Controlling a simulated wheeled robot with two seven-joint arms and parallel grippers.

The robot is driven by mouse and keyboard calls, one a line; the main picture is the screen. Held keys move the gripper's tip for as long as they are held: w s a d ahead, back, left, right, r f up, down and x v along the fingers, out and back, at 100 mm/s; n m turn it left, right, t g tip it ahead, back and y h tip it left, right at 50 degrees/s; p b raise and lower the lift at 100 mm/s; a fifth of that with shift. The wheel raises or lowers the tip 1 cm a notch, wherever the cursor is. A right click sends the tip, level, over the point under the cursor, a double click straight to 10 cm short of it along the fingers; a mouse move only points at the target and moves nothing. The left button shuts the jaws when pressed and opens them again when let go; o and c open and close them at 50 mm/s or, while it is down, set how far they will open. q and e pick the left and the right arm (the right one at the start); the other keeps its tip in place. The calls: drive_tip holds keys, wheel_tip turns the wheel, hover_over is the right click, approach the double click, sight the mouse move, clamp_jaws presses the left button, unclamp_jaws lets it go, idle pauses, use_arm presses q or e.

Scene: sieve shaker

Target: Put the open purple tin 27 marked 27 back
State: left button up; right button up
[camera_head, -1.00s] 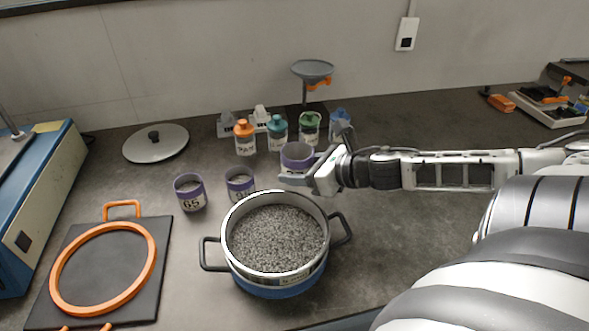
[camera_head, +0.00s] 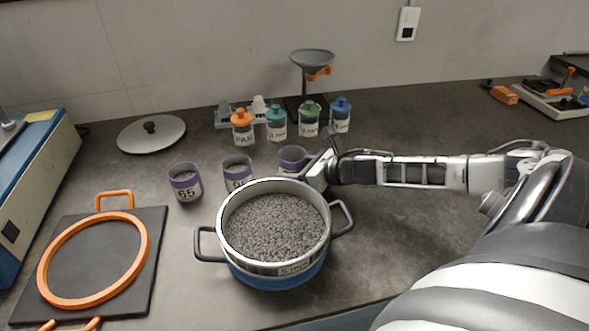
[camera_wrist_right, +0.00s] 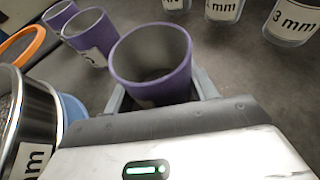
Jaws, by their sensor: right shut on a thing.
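My right gripper (camera_head: 304,175) is shut on an open purple tin (camera_head: 292,158), just behind the pot's right rim. In the right wrist view the tin (camera_wrist_right: 152,62) stands upright between the fingers (camera_wrist_right: 162,95), open end up; its inside looks empty. Its number is not readable, and I cannot tell whether its base touches the bench. Two other open purple tins stand to its left: one marked 65 (camera_head: 186,184), and one (camera_head: 238,170) with its label partly hidden by the pot. My left gripper is not in view.
A two-handled pot-shaped sieve (camera_head: 230,200) full of grey grains stands close in front. Several capped bottles (camera_head: 308,122) and a funnel stand (camera_head: 313,62) are behind. A lid (camera_head: 150,134) and an orange ring on a dark board (camera_head: 160,225) lie left.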

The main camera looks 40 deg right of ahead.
drive_tip(key=shift+f, duration=0.2)
drive_tip(key=o, duration=1)
drive_tip(key=shift+o, duration=0.2)
